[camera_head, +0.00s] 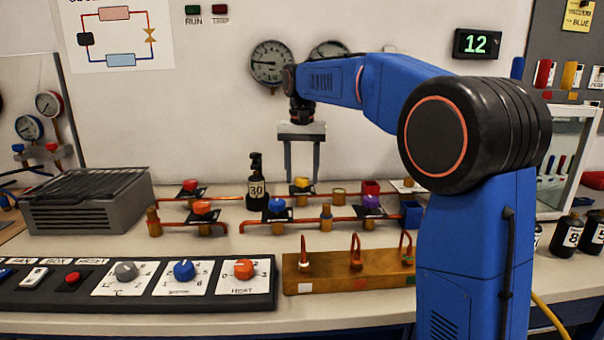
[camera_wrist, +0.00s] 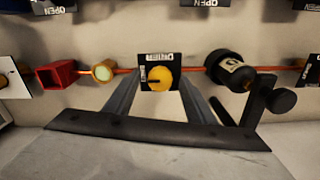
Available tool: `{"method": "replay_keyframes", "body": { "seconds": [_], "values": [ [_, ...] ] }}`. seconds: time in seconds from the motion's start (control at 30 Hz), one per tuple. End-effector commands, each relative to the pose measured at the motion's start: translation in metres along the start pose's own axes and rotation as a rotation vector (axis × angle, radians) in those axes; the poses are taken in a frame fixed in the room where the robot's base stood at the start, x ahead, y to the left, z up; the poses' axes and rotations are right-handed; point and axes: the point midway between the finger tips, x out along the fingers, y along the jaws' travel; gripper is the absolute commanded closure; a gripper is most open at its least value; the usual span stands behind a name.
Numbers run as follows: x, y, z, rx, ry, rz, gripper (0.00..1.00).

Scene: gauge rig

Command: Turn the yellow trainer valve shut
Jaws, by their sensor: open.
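The yellow trainer valve (camera_head: 301,184) is a round yellow knob on a dark plate on the back copper pipe. In the wrist view the yellow knob (camera_wrist: 161,78) is near the middle, with a dark mark on its left part. My gripper (camera_head: 301,175) is open and points down over the valve. The fingers come down on either side of the knob, and the space between them holds nothing gripped. I cannot tell whether the fingertips touch the plate.
A black bottle marked 30 (camera_head: 256,188) stands close left of the valve. A brass fitting (camera_head: 339,196) and a red open box (camera_head: 371,187) are to its right. Blue (camera_head: 277,205) and purple (camera_head: 371,201) valves sit on the front pipe. A wooden hook block (camera_head: 340,272) is nearer.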

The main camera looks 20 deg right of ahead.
Motion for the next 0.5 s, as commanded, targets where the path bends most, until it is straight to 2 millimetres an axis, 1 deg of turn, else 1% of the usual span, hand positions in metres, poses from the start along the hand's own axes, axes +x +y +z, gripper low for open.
{"method": "replay_keyframes", "body": {
  "seconds": [0.13, 0.23, 0.37, 0.5],
  "values": [
    [-0.003, 0.0, 0.0, 0.0, 0.0, 0.0, 0.5],
    [-0.012, 0.0, -0.001, 0.0, 0.001, -0.001, 0.5],
    [-0.033, 0.0, -0.001, 0.0, 0.002, -0.001, 0.5],
    [-0.06, -0.001, -0.001, 0.0, 0.002, -0.001, 0.5]
  ]
}}
